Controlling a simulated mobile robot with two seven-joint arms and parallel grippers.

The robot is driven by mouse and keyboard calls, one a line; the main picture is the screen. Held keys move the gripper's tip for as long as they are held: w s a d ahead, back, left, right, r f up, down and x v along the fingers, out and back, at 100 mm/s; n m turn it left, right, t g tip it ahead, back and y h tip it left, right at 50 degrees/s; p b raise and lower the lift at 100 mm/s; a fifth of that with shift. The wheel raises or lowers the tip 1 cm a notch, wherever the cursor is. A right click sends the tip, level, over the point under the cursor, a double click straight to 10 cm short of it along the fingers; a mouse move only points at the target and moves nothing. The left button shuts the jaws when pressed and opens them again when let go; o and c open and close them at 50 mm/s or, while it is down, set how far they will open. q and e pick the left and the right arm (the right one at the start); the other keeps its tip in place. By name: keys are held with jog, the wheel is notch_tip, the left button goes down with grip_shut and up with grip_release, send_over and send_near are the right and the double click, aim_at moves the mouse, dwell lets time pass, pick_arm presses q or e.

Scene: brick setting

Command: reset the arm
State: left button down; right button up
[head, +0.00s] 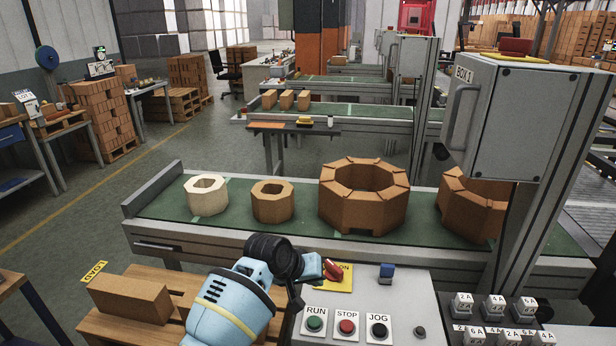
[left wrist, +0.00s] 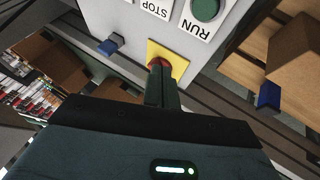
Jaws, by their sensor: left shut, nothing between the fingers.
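A red knob (head: 334,270) sits on a yellow plate (head: 343,284) on the sloped control panel (head: 415,295). My left gripper (head: 318,268) is just left of the knob in the head view, its fingers partly hidden. In the left wrist view the gripper's fingers (left wrist: 161,88) are together with nothing between them. There they overlap the lower edge of the red knob (left wrist: 159,63) and the yellow plate (left wrist: 178,60). I cannot tell whether the fingertips touch the knob. My right gripper is not in view.
The panel has a green RUN button (head: 314,323), a red STOP button (head: 346,327), a black JOG button (head: 379,328) and a blue switch (head: 387,272). Behind it a conveyor (head: 230,222) carries ring-shaped brick pieces (head: 363,202). A pallet with bricks (head: 130,299) is at the left.

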pick_arm(q)
jog(key=s+a+f+y, duration=0.1)
jog(key=s+a+f, duration=0.35)
jog(key=s, duration=0.25)
jog(key=s+a+f+g, duration=0.1)
jog(key=s+a+f, duration=0.35)
jog(key=s, duration=0.35)
jog(key=s+a+f+y, duration=0.1)
jog(key=s+a+f, duration=0.35)
jog(key=s, duration=0.25)
jog(key=s+a+r+g+y, duration=0.1)
jog(key=s+a+y, duration=0.1)
jog(key=s+a, duration=0.65)
jog(key=s+a+r+g+y, duration=0.15)
jog(key=s+a, duration=0.25)
jog(key=s, duration=1)
jog(key=w+d+f+t+h, duration=0.1)
jog(key=w+d+f+t, duration=0.2)
jog(key=w+f+t, duration=0.3)
notch_tip(320, 180, down, 4)
jog(key=shift+w+r+m+t+h, duration=0.15)
jog(key=shift+w+m+t+h, duration=0.2)
jog(key=shift+t, duration=0.8)
